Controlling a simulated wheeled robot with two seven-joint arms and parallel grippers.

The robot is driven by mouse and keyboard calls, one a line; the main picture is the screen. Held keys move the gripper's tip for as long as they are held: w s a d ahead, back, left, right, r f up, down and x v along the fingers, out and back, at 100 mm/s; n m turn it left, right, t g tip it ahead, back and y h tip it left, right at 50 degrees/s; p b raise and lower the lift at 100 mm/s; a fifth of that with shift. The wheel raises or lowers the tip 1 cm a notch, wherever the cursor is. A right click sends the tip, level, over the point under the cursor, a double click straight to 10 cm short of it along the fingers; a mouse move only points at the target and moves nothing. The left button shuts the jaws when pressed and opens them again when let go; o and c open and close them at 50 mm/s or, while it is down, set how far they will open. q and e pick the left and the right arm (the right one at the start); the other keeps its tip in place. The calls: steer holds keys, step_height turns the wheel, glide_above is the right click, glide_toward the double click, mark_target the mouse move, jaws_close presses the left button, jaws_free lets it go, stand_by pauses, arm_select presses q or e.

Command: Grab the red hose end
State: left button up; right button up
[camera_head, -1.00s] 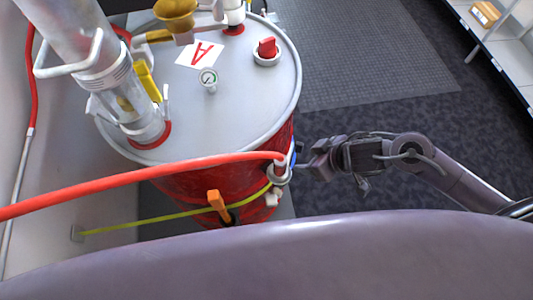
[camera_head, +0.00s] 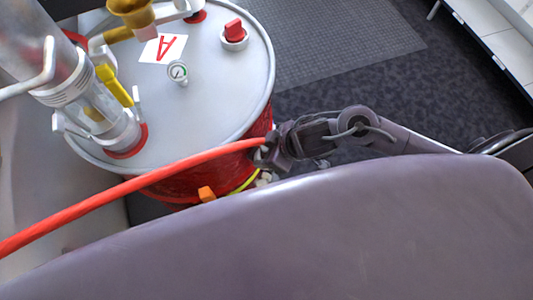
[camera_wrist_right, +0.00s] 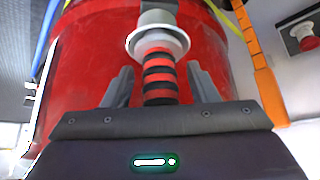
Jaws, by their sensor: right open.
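The red hose (camera_head: 120,186) runs from the left edge to the right side of the red drum (camera_head: 180,188). Its end is hidden at my right gripper (camera_head: 270,152) in the head view. In the right wrist view, a red-and-black striped piece, which looks like the hose end (camera_wrist_right: 160,76), sits below a pale round collar (camera_wrist_right: 158,38) at the drum's side. My right gripper (camera_wrist_right: 160,90) is open, with one finger on each side of the striped piece. I cannot tell whether the fingers touch it. My left gripper is not in view.
An orange handle (camera_wrist_right: 268,90) hangs close right of the gripper in the wrist view. Dark floor (camera_head: 350,95) is clear beyond.

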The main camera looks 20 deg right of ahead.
jaws_close()
stand_by(0.3)
steer(key=shift+r, duration=0.15)
